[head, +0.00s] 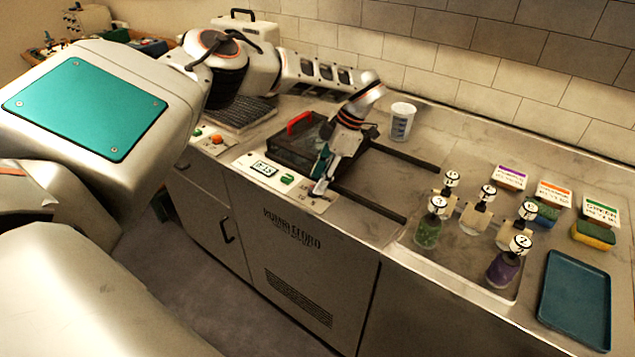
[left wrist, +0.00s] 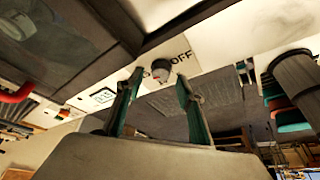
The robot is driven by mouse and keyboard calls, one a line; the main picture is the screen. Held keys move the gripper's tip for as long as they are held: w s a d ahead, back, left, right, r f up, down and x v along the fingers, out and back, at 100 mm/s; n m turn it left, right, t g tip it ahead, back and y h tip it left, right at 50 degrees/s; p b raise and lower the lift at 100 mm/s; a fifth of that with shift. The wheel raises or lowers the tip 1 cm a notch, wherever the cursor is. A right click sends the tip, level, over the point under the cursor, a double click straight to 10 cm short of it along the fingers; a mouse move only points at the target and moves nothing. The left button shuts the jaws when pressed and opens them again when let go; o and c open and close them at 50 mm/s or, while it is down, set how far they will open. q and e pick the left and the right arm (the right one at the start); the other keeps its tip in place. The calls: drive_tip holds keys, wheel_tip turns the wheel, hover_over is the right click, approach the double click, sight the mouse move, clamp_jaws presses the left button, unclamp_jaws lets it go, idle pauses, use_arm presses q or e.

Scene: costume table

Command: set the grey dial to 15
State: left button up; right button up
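The grey dial (left wrist: 161,69) shows in the left wrist view beside the printed word OFF, on a light panel (left wrist: 210,45). My left gripper (left wrist: 158,80) has its two teal fingers apart, one on each side of the dial. A gap shows between the fingers and the dial, and I see no clear contact. In the head view my left gripper (head: 322,172) points down at the right end of the control panel (head: 300,193) and hides most of the dial. A small display (head: 264,168) sits at the panel's left; its digits are too small to read surely.
A green button (head: 287,179) is between the display and my gripper. A dark box with a red handle (head: 300,122) stands behind the panel, and a white cup (head: 402,121) farther back. Labelled bottles (head: 428,229), sponges (head: 593,235) and a blue tray (head: 575,298) are at the right.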

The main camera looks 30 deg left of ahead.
use_arm(q)
drive_tip(key=v, duration=1)
drive_tip(key=shift+d+f, duration=0.1)
